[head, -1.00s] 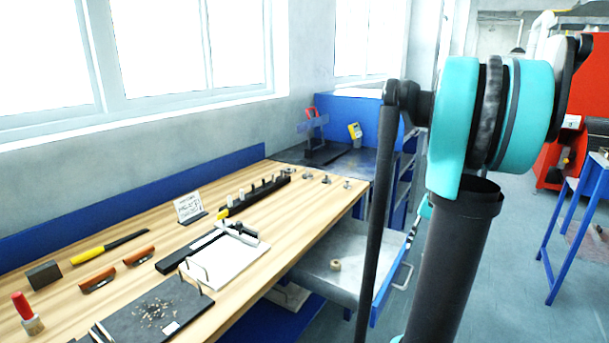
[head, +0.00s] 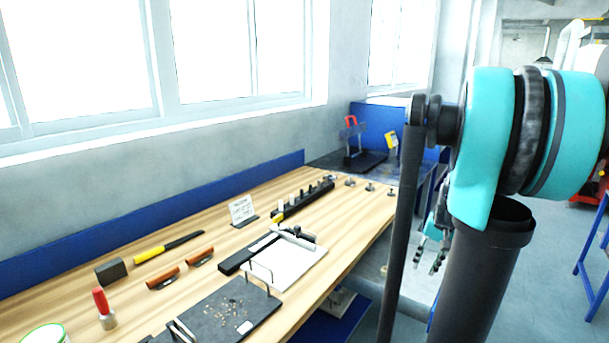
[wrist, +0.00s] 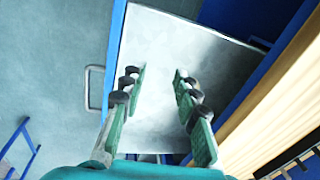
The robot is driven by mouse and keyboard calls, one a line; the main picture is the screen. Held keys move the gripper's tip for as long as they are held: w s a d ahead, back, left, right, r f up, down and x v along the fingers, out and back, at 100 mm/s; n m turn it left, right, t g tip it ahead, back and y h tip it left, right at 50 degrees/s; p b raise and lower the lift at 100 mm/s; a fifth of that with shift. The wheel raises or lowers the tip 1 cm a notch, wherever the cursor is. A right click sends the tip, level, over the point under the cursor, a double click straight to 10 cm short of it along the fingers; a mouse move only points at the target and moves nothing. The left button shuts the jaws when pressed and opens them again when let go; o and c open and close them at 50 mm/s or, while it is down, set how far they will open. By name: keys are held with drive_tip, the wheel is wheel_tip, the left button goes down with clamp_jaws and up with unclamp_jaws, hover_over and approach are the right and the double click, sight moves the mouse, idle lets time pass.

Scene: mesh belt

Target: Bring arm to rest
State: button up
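My gripper (wrist: 160,80) shows in the wrist view with its two green, dark-padded fingers well apart. Nothing is between them. It points down over the open grey metal drawer (wrist: 170,35), whose visible floor looks bare. In the head view the gripper (head: 432,258) shows partly behind my arm, to the right of the bench and above floor level. My teal and black arm (head: 485,150) stands folded at the right and hides much of the drawer.
The drawer's handle (wrist: 88,88) juts out. Open floor lies beyond my arm at right.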

drive_tip(key=s+a+f+n+t, duration=0.1)
drive_tip(key=s+a+f+n, duration=0.2)
drive_tip(key=s+a, duration=0.3)
drive_tip(key=s+a+f+n+t+h, duration=0.1)
drive_tip(key=s+a+f+n, duration=0.2)
drive_tip(key=s+a+f, duration=0.3)
drive_tip(key=a, duration=0.3)
drive_tip(key=shift+s+a+t, duration=0.3)
drive_tip(key=shift+s+a, duration=0.05)
drive_tip(key=shift+a, duration=0.05)
